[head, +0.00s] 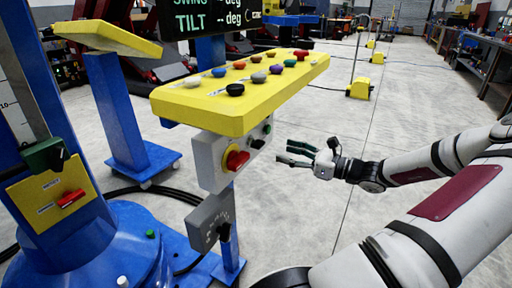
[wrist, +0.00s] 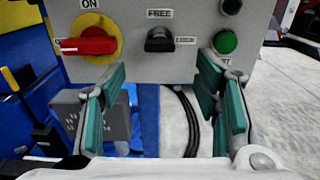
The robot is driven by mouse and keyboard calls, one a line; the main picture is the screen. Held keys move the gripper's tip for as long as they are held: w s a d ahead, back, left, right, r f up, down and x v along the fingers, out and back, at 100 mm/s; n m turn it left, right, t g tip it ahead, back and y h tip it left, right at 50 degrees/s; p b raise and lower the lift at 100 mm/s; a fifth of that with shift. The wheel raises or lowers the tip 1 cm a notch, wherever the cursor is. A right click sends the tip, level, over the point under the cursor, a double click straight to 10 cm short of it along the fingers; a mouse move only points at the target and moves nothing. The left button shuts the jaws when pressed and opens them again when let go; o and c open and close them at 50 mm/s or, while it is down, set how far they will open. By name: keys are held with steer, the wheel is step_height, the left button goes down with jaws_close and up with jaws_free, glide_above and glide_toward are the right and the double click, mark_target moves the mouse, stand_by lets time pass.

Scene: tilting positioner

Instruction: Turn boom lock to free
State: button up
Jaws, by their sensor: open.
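The boom lock is a small black knob (wrist: 160,40) on the grey control box (wrist: 275,70). A FREE label (wrist: 160,13) sits above it and a label that seems to read LOCK (wrist: 185,41) sits at its right. The knob's handle looks level, in line with the right-hand label. In the head view the knob (head: 258,144) is small on the side of the box. My gripper (head: 284,151) is open and empty, a short way in front of the box and apart from it. In the wrist view its green-padded fingers (wrist: 162,85) are spread either side of and below the knob.
A red switch on a yellow disc (wrist: 88,42) sits left of the knob, with green buttons (wrist: 225,41) at its right. A yellow console (head: 225,112) with several coloured knobs overhangs the box. A lower grey box (head: 210,218) hangs beneath.

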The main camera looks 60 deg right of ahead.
mark_target(263, 146)
steer(key=w+b, duration=0.1)
steer(key=w, duration=0.2)
steer(key=w+b, duration=0.1)
steer(key=w, duration=0.3)
steer(key=w+b, duration=0.1)
steer(key=w, duration=0.2)
steer(key=shift+w+a, duration=0.2)
steer(key=shift+a, duration=0.2)
steer(key=shift+c, duration=0.6)
steer(key=c, duration=1)
